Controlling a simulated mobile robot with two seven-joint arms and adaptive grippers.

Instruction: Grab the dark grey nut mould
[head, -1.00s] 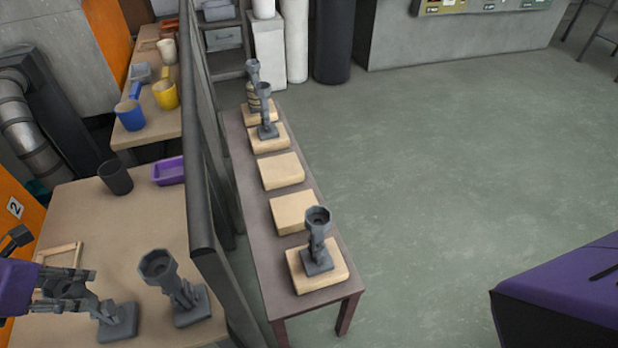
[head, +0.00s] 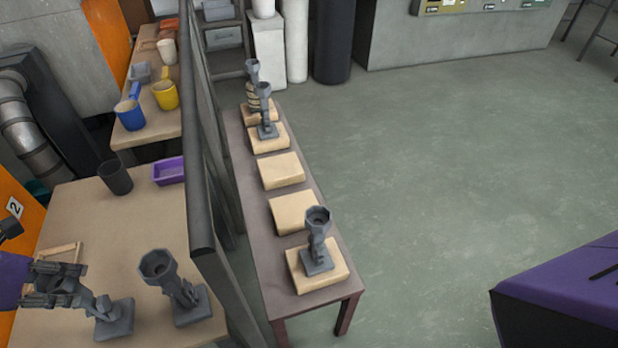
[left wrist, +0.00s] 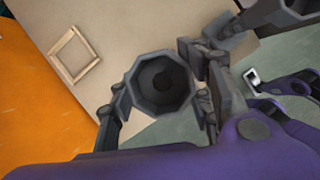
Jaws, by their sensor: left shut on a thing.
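A dark grey mould (head: 113,320), with a flat square foot, stands at the near left of the beige table in the head view. My left gripper (head: 55,285) is shut on its upper part, which the fingers largely hide. The left wrist view shows its eight-sided cup (left wrist: 162,85) between my left fingers (left wrist: 160,100), one on each side. I cannot tell whether its foot is clear of the table. A similar mould (head: 160,268) stands just right of it, upright and apart.
A dark partition (head: 203,240) bounds the table on the right. A black cup (head: 115,178), a purple tray (head: 168,171) and a wooden frame (head: 60,252) lie on the table. Beyond the partition, a narrow bench (head: 335,290) bears wooden blocks and more moulds (head: 317,240).

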